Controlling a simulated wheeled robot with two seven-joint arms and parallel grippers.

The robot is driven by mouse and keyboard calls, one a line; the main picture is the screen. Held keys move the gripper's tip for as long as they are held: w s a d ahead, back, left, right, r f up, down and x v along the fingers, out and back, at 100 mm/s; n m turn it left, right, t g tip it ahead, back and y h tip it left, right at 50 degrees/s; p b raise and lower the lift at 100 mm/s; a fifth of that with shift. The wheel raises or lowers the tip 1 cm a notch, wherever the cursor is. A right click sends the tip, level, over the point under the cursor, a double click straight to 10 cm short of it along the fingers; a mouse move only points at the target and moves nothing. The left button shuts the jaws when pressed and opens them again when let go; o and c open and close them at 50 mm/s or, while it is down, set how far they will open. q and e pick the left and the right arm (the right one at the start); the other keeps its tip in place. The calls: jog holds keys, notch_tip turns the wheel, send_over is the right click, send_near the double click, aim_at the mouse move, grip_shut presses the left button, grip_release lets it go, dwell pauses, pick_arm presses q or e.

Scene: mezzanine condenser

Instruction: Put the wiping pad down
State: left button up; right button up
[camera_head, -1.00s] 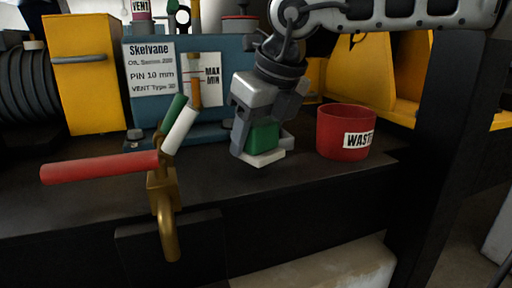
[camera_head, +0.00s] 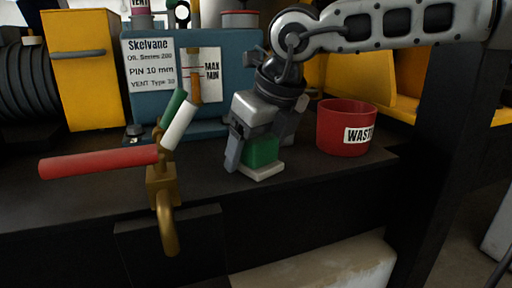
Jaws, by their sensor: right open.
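The wiping pad (camera_head: 262,170) has a white base and a green upper block. It sits on the dark bench top, left of the red waste bin. My right gripper (camera_head: 258,155) points down over it, with its fingers open on either side of the green block. The left finger is apart from the block; the right finger is partly hidden behind it. My left gripper is not in view.
A red bin (camera_head: 340,140) marked WASTE stands to the right. A blue Skelvane unit (camera_head: 225,70) with a level gauge stands behind. A brass valve (camera_head: 163,195) with a red handle (camera_head: 98,164) and green and white bars rises at the front edge. Yellow panels (camera_head: 85,75) flank the back.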

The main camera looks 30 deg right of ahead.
jog(key=shift+r+p, duration=0.3)
jog(key=shift+p, duration=0.05)
jog(key=b+v, duration=0.1)
jog(key=v, duration=1)
jog(key=shift+s+r, duration=0.15)
jog(key=shift+r, duration=0.2)
